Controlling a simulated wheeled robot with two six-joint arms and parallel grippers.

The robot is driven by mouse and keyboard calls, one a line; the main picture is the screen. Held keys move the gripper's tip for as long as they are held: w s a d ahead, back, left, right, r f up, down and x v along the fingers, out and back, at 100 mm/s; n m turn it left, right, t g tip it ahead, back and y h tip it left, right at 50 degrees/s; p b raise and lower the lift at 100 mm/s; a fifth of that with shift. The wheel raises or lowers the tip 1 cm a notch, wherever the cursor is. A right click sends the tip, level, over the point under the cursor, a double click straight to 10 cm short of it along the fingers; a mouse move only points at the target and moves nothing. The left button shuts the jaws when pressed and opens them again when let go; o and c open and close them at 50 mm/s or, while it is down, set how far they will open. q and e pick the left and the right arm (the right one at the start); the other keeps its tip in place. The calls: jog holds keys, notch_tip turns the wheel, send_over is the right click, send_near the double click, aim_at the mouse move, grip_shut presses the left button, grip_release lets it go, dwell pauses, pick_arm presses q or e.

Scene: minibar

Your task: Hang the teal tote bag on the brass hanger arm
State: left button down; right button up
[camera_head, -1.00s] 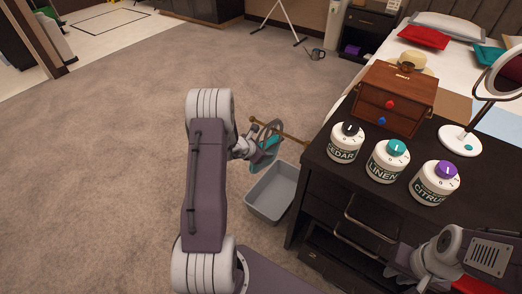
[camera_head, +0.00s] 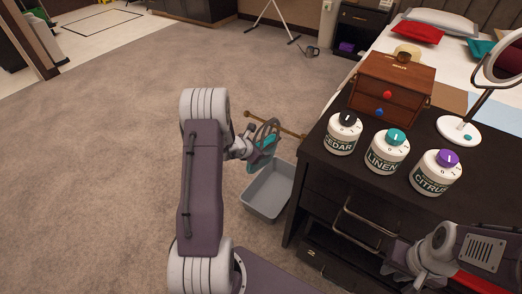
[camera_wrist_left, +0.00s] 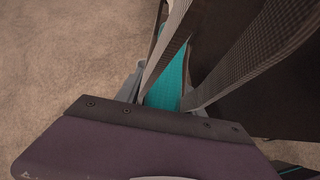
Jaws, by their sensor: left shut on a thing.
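The teal tote bag (camera_head: 261,157) hangs from my left gripper (camera_head: 249,146), low in front of the dresser's left side. The gripper is shut on it.
A grey bin (camera_head: 268,190) stands on the carpet below the bag, beside the dresser (camera_head: 325,190). Jars labelled cedar (camera_head: 343,140), linen (camera_head: 385,158) and citrus (camera_head: 434,178), a wooden box (camera_head: 393,84) and a mirror stand (camera_head: 459,130) are on top. Open carpet lies left.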

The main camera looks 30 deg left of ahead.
pick_arm(q)
jog(key=c, duration=0.6)
grip_release()
jog(key=shift+c, duration=0.2)
jog(key=shift+s, duration=0.1)
